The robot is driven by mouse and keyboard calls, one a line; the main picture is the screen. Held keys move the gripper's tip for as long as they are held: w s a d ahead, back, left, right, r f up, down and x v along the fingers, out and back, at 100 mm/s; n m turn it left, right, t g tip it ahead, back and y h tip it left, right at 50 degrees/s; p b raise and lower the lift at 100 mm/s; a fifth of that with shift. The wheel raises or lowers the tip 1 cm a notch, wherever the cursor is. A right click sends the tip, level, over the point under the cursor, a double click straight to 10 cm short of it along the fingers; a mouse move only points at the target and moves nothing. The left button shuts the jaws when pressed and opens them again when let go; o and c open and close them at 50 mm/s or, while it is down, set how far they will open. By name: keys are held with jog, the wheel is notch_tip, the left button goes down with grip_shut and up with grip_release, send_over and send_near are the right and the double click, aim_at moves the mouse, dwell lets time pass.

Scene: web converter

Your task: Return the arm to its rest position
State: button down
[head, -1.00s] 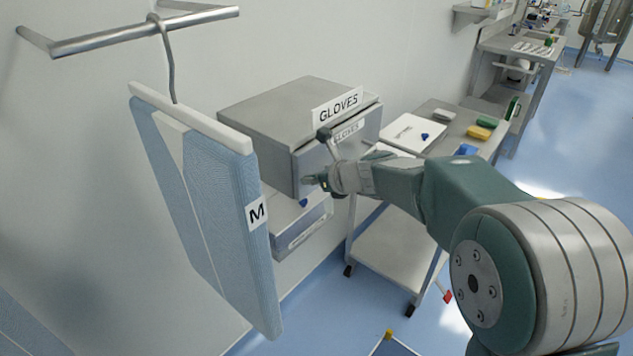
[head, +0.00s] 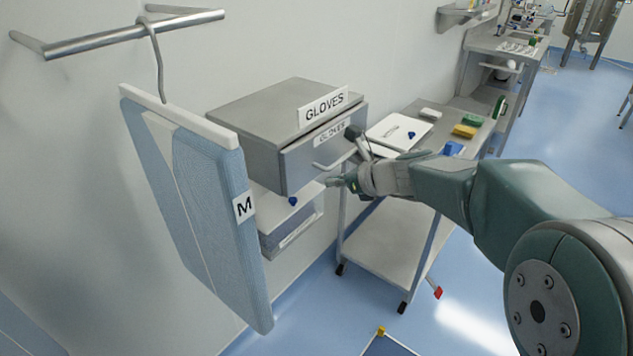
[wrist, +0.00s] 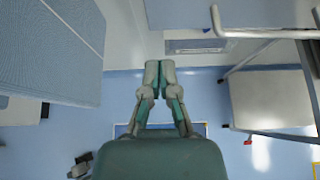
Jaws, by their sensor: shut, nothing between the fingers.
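My gripper (head: 338,182) is in front of the grey metal glove box (head: 282,112), just to the right of its lower front. It is apart from the handle of the drawer marked GLOVES (head: 325,147), as far as I can see. The wrist view shows my gripper (wrist: 160,64) with its two fingertips together and nothing between them. My arm reaches in from the right of the head view, stretched out toward the wall.
A blue garment marked M (head: 203,210) hangs from a wall rail (head: 140,33) on the left. A steel cart (head: 385,240) stands right of the box, with a white board (head: 398,131) and coloured items on top. Blue floor (head: 545,120) is open at the right.

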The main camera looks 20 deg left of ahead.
jog(key=s+d+n+t+h, duration=0.1)
jog(key=s+d+n+h, duration=1)
jog(key=s+d+n, duration=1.1)
jog(key=s+d, duration=0.5)
jog(key=d, duration=0.3)
jog(key=shift+s+d, duration=0.15)
jog(key=shift+d, duration=0.1)
jog(key=shift+r, duration=0.1)
